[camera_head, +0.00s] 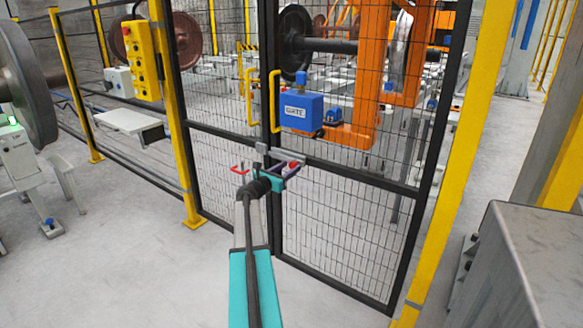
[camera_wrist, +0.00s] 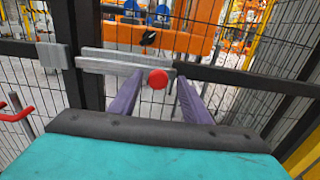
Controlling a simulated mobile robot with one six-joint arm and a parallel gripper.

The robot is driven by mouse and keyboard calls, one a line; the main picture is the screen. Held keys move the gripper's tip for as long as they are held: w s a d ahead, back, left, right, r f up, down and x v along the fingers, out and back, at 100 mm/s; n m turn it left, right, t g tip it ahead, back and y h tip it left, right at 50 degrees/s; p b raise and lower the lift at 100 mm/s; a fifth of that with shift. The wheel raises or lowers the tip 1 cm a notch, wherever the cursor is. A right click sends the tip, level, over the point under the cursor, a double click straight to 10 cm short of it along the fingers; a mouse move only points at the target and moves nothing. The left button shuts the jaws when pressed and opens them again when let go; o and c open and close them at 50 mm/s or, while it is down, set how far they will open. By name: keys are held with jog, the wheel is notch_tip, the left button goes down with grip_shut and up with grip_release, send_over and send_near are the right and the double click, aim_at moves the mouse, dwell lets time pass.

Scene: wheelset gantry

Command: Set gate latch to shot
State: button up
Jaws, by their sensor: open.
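The gate latch is a pale grey sliding bar (camera_wrist: 108,66) with a round red knob (camera_wrist: 158,79), mounted on the dark crossrail of the mesh gate. A grey keeper block (camera_wrist: 53,57) sits to its left, and the bar's left end appears just short of it. My gripper (camera_wrist: 158,98) is open in the wrist view, its two purple fingers pointing at the rail on either side of the knob, not visibly touching it. In the head view my gripper (camera_head: 290,171) is at the latch, partly hiding it; the keeper (camera_head: 261,149) shows just above left.
A blue box marked GATE (camera_head: 301,111) and yellow handles (camera_head: 274,100) are above the latch. A yellow control box (camera_head: 143,62) hangs at left. A red hooked part (camera_wrist: 15,112) is left of my gripper. A grey cabinet (camera_head: 500,270) stands at right.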

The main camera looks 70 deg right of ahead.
aim_at(287, 159)
jog(key=shift+s+d, duration=0.15)
jog(key=shift+d, duration=0.5)
grip_shut()
jog(key=shift+w+d+p, duration=0.2)
jog(key=shift+w+d, duration=0.05)
jog(key=shift+w, duration=0.6)
jog(key=shift+w+d+p, duration=0.15)
jog(key=shift+w+d, duration=0.1)
jog(key=shift+w, duration=0.55)
jog(key=shift+w+d+p, duration=0.2)
jog(key=shift+w+d, duration=0.05)
jog(key=shift+w, duration=1.25)
grip_release()
